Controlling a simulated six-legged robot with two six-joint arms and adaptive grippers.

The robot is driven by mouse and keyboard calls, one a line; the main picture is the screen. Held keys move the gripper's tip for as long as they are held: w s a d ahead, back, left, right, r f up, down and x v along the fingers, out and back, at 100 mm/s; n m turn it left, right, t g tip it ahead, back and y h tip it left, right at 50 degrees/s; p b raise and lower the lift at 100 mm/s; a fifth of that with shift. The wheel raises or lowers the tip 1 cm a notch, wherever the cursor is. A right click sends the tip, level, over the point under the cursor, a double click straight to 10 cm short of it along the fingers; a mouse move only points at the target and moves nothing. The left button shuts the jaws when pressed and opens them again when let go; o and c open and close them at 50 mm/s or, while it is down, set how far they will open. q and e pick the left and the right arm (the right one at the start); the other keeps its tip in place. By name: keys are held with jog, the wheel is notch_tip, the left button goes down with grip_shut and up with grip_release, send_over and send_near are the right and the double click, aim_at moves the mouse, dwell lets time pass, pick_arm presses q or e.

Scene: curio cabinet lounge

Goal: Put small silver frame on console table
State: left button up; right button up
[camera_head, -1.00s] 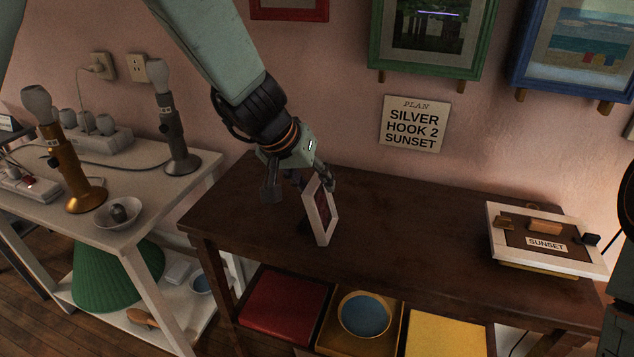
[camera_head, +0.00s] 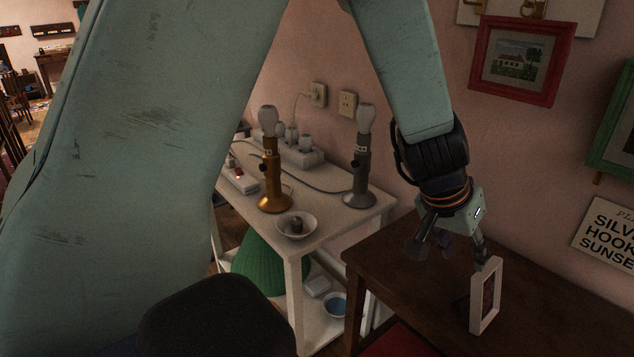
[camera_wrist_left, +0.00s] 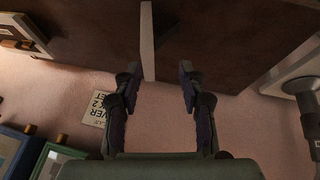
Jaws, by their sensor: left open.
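The small silver frame (camera_head: 487,295) stands upright, leaning slightly, on the dark console table (camera_head: 405,280) near the bottom right of the head view. My left gripper (camera_head: 448,248) is open just above and behind the frame's top. In the left wrist view the frame (camera_wrist_left: 147,40) shows edge-on as a pale strip. Its near end reaches between the open fingertips of the left gripper (camera_wrist_left: 158,75), closer to the left finger. I cannot tell whether a finger touches it. My right gripper is out of view.
A white side table (camera_head: 345,222) on the left holds a gold lamp (camera_head: 270,175), a grey lamp (camera_head: 361,165) and a small bowl (camera_head: 297,227). A red-framed picture (camera_head: 517,60) and a plan sign (camera_head: 607,235) are on the wall. The console top left of the frame is clear.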

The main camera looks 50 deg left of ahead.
pick_arm(q)
jog(key=s+a+f+g+y, duration=0.1)
jog(key=s+a+f+g, duration=0.1)
jog(key=s+f, duration=0.65)
jog(key=s+a+f+g+y, duration=0.25)
jog(key=s+f, duration=0.25)
jog(key=f, duration=0.7)
jog(key=s+f, duration=0.4)
jog(key=s, duration=0.5)
jog(key=s+d+f+h, duration=0.1)
jog(key=s+f, duration=0.3)
jog(key=s, duration=0.5)
jog(key=shift+d+f+g, duration=0.3)
jog(key=shift+g, duration=0.05)
jog(key=shift+s, duration=0.1)
